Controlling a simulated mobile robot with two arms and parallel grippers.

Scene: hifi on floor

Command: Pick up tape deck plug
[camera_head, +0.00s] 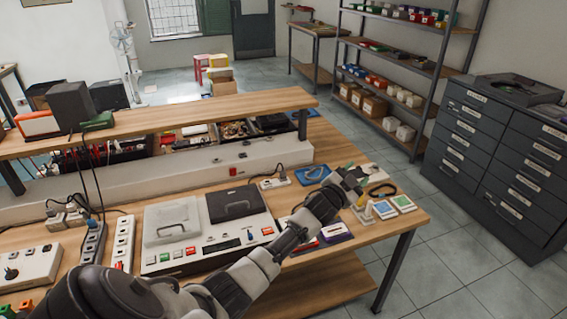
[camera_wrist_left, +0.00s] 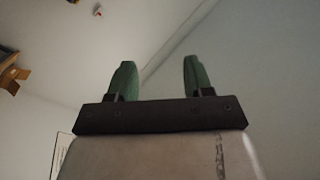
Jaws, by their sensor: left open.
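The tape deck (camera_head: 205,235), grey with coloured buttons and two lids, sits on the workbench (camera_head: 330,255). Several plugs and sockets show: a small white socket strip (camera_head: 274,183) with a plug in or by it behind the deck, and upright strips (camera_head: 123,240) to the deck's left. I cannot tell which plug belongs to the tape deck. My left gripper (camera_head: 353,180) reaches over the right end of the bench, right of the deck and the small strip. Its green fingers also show apart and empty in the left wrist view (camera_wrist_left: 157,80). My right gripper is not in view.
A raised shelf (camera_head: 200,112) runs along the bench's back, with cables hanging at its left. Small coloured pads (camera_head: 384,209) and a blue tray (camera_head: 312,175) lie near my gripper. Grey drawers (camera_head: 490,150) and a metal rack stand at the right, across open floor.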

